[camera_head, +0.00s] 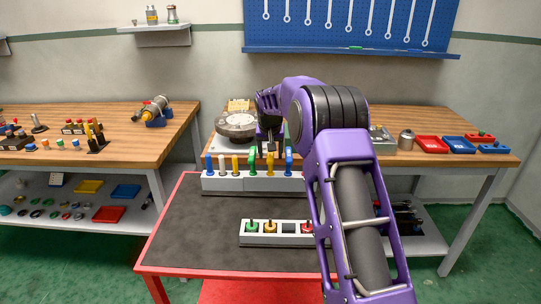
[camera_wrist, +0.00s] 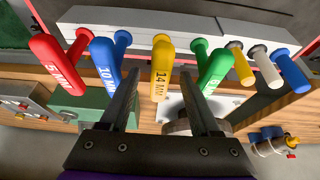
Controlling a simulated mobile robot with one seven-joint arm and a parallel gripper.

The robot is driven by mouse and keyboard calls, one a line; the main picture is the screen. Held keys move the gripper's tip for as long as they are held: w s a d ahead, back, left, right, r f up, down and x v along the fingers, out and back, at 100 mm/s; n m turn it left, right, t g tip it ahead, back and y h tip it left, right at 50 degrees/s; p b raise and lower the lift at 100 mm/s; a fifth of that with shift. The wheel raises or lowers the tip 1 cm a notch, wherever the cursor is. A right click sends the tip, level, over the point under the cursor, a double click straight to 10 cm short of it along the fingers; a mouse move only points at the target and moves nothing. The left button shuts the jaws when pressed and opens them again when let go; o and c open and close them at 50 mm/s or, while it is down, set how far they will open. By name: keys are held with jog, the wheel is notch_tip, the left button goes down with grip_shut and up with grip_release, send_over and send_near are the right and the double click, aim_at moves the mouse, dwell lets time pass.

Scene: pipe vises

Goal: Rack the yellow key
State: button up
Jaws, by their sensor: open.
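The yellow key (camera_wrist: 162,70), marked 14 MM, stands in the white block (camera_wrist: 140,27) in the wrist view, between a blue 10 MM key (camera_wrist: 105,65) and a green key (camera_wrist: 215,70). In the head view the yellow key (camera_head: 270,164) stands in the back row on the mat. My gripper (camera_wrist: 160,85) is open, with one finger on each side of the yellow handle in the picture. Whether they touch it I cannot tell. In the head view my gripper (camera_head: 267,148) is just behind that row. A smaller yellow key (camera_wrist: 241,64) stands further right in the wrist view.
A red 5 MM key (camera_wrist: 60,65) stands at the row's end. A front white block (camera_head: 262,240) holds green, yellow and red pieces and a dark square spot. My arm hides its right end. The dark mat (camera_head: 190,235) is clear at left.

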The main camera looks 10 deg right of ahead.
jog(key=p+v, duration=0.1)
jog(key=v, duration=1.5)
jog(key=shift+r, duration=0.15)
jog(key=shift+a, duration=0.1)
